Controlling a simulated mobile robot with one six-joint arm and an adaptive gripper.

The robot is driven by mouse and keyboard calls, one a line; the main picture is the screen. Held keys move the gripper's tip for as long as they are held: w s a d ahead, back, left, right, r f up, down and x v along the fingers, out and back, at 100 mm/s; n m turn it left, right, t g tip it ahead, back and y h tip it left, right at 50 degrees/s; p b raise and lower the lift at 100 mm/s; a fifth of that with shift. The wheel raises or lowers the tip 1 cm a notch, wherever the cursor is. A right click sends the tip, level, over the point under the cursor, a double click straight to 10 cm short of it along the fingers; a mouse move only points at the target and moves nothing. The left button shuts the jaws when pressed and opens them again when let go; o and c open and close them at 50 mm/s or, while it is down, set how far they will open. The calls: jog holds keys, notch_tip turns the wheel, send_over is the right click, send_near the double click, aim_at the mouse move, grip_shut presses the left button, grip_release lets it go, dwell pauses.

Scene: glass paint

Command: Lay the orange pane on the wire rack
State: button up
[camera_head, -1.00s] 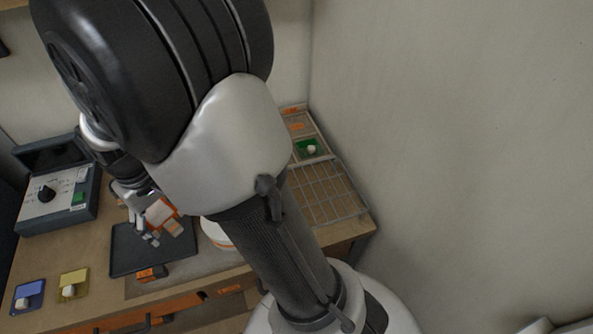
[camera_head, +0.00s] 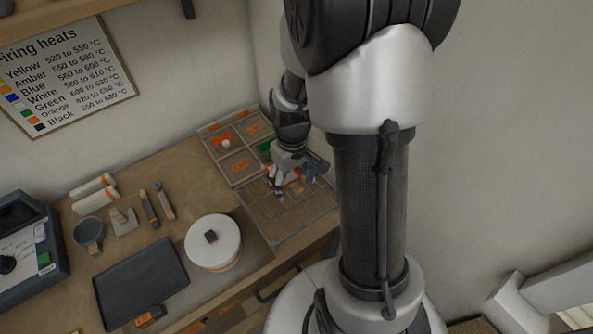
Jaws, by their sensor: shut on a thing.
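My gripper (camera_head: 284,185) is over the wire rack (camera_head: 268,226), at its back part. It is shut on an orange pane (camera_head: 294,181), of which only small orange bits show between and beside the fingers. I cannot tell whether the pane touches the wires. The rack lies flat at the right front of the bench, and its front part is bare.
A divided tray (camera_head: 204,131) adjoins the rack at the back. It holds another orange piece with a white knob (camera_head: 222,141) and a green pane (camera_head: 265,148), partly behind my gripper. A round white pot (camera_head: 213,252) and a dark tray (camera_head: 135,283) stand left of the rack.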

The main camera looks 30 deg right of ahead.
aim_at(294, 201)
jog(key=shift+s+d+f, duration=0.15)
jog(key=shift+f, duration=0.05)
notch_tip(294, 201, down, 6)
jog(key=b, duration=0.5)
jog(key=shift+f, duration=0.15)
jog(key=shift+f+b, duration=0.1)
jog(key=shift+b, duration=0.2)
dwell(0.6)
jog(key=o, duration=1.1)
jog(key=shift+o, duration=0.2)
jog(key=shift+r+p, duration=2.85)
jog(key=shift+r, duration=0.7)
